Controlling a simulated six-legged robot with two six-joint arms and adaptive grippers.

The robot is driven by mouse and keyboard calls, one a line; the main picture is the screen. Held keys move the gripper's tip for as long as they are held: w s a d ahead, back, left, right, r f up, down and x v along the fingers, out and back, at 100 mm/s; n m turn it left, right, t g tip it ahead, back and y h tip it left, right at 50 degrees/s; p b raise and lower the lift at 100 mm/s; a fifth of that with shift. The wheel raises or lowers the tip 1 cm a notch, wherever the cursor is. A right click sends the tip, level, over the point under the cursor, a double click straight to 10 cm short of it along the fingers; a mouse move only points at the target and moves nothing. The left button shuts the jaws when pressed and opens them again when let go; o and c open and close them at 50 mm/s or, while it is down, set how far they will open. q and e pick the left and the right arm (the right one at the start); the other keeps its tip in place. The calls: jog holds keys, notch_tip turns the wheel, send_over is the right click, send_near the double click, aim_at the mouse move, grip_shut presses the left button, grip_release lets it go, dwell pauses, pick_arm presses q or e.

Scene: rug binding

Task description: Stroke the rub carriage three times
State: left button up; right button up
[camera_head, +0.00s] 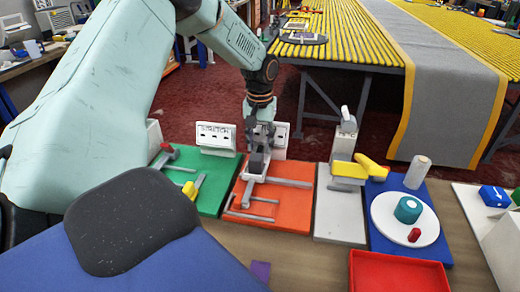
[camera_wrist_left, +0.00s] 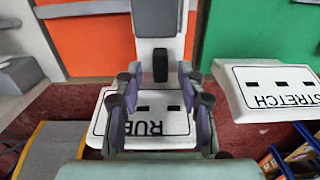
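The orange rub board (camera_head: 293,205) lies on the bench with grey rails on it. The rub carriage, with a dark block on top (camera_head: 257,161), sits at the board's far part. My left gripper (camera_head: 261,138) points down just above it. In the left wrist view, the gripper's two fingers (camera_wrist_left: 160,80) stand wide apart. A small black upright piece of the carriage (camera_wrist_left: 160,65) lies between the fingertips in the picture, with gaps on both sides. I cannot tell how deep the fingers reach. The RUB sign (camera_wrist_left: 149,120) stands behind the board, partly covered by the fingers. My right gripper is out of view.
The green stretch board (camera_head: 210,190) with its STRETCH sign (camera_head: 216,138) is at left. A grey board (camera_head: 340,216) with a yellow-handled device (camera_head: 358,168) is at right, then a blue board (camera_head: 432,245) with a white disc. A red tray (camera_head: 398,275) is at the front.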

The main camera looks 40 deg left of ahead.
pick_arm(q)
jog(key=shift+f, duration=0.95)
grip_shut()
